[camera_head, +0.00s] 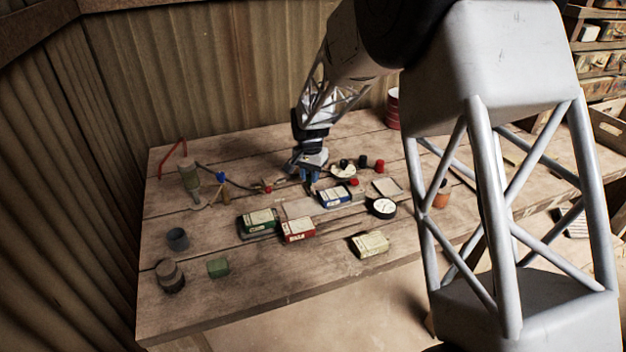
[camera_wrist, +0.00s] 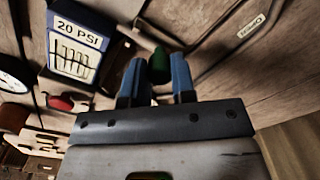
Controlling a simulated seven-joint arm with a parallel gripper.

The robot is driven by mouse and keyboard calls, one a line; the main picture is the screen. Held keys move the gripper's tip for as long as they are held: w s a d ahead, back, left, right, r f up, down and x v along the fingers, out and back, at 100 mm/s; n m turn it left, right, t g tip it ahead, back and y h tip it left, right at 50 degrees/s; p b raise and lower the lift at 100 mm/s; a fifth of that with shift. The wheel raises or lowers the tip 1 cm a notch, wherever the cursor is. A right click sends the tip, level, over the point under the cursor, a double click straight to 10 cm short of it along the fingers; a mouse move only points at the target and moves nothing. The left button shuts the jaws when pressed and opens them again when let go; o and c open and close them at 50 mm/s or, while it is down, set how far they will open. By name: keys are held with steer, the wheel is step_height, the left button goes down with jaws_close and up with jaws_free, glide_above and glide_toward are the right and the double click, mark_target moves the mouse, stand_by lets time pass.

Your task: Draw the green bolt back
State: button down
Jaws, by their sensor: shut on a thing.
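The green bolt's rounded knob (camera_wrist: 159,66) shows in the wrist view between the two blue fingers of my gripper (camera_wrist: 158,78). The fingers are closed on it, one on each side. The rest of the bolt is hidden or too dark to make out. A plate with the word OPEN (camera_wrist: 251,25) lies to the upper right of the knob. In the head view my gripper (camera_head: 310,176) points down low over the wooden bench, behind a blue box (camera_head: 333,198). I cannot make out the bolt there.
A blue-framed 20 PSI card (camera_wrist: 77,45) stands left of my fingers. On the bench (camera_head: 230,300) are a green box (camera_head: 258,222), a red box (camera_head: 298,230), a cream box (camera_head: 370,243) and a round dial (camera_head: 383,208).

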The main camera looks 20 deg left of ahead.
steer(key=shift+w+a, duration=0.45)
steer(key=c, duration=0.9)
jaws_free()
steer(key=shift+c, duration=0.2)
step_height(320, 180, up, 8)
